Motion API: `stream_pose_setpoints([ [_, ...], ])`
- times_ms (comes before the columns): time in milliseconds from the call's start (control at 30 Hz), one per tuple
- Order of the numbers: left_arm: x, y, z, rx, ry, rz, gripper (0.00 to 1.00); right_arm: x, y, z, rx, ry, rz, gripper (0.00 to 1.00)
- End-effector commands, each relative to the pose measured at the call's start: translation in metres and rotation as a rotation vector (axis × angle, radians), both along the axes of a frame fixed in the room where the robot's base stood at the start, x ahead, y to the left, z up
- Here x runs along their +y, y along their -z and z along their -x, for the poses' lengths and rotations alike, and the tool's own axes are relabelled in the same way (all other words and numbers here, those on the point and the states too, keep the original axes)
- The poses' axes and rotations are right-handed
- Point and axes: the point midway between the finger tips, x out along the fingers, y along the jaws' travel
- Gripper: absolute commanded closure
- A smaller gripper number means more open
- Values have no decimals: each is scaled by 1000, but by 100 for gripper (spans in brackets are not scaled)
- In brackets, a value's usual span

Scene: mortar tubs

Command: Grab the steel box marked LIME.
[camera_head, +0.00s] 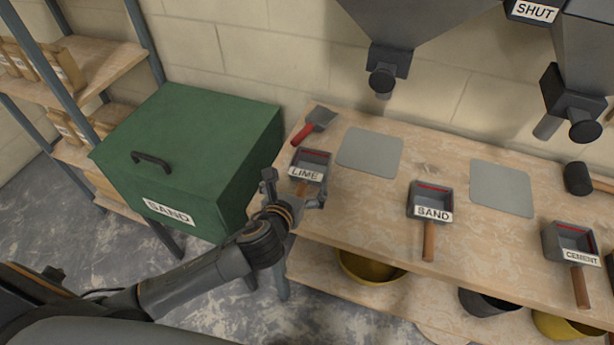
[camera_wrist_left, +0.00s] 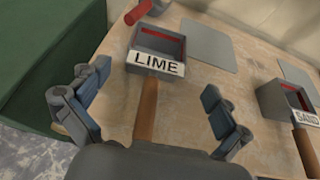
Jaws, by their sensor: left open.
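The LIME steel box (camera_head: 313,159) is a small open-topped grey scoop box with a red line inside and a wooden handle. It stands on the left end of the wooden bench (camera_head: 365,215). In the left wrist view the LIME box (camera_wrist_left: 158,42) is upper centre, its handle (camera_wrist_left: 146,108) running down between the fingers. My left gripper (camera_head: 294,190) is open at the handle end of the box, one finger on each side. In the left wrist view the gripper (camera_wrist_left: 156,82) shows clear gaps to the handle. The handle's lower end is hidden by the gripper body.
A SAND box (camera_head: 430,203) and a CEMENT box (camera_head: 570,245) stand further right. A red-handled trowel (camera_head: 316,122) lies just behind the LIME box. A green SAND bin (camera_head: 185,160) stands left of the bench. Grey plates (camera_head: 370,151) lie under the hoppers.

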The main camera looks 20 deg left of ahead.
Motion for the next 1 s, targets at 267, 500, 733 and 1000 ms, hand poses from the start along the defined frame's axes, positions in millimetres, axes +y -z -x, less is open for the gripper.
stream_pose_setpoints([
  [267, 1, 9, -20, 1, -3, 1, 0, 0, -1, 0, 0, 0, 0, 100],
  [500, 3, 26, -50, 1, -2, 3, 0, 0, -3, 0, 0, 1, 0, 100],
  [733, 3, 30, -59, 1, 0, 3, 0, 0, -3, 0, 0, 1, 0, 100],
  [1000, 4, 30, -59, 1, -1, 3, 29, 0, -3, 0, 0, 1, 1, 100],
])
